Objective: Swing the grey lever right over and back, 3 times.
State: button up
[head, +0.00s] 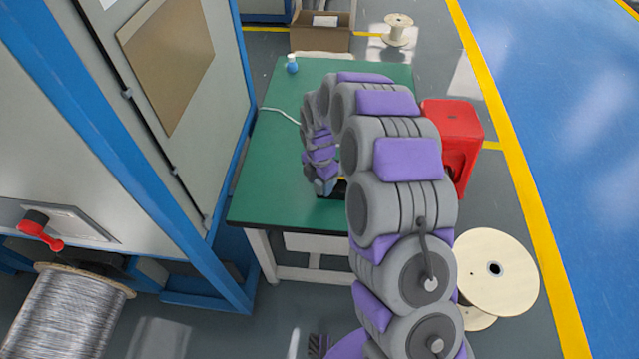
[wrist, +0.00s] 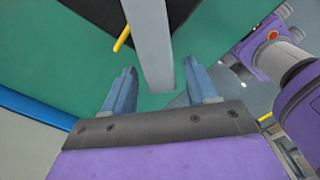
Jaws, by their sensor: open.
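The grey lever (wrist: 150,40) shows in the wrist view as a flat bar coming down from the top edge. Its end lies between the two blue-grey fingers of my gripper (wrist: 160,70), nearer the right finger. The fingers are apart, with a gap on the left of the lever; I cannot tell whether the right finger touches it. In the head view my gripper (head: 326,187) is low over the near part of the green table (head: 275,185), beside a small black base (head: 339,191). I cannot make out the lever there.
A yellow rod (wrist: 123,38) sticks out left of the lever. A blue-capped bottle (head: 292,65) and a white cable (head: 280,113) are on the table. A machine cabinet (head: 190,120) stands left, a red stool (head: 455,125) right. The table's left half is mostly free.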

jog(key=shift+f, duration=0.2)
grip_shut()
dwell(0.5)
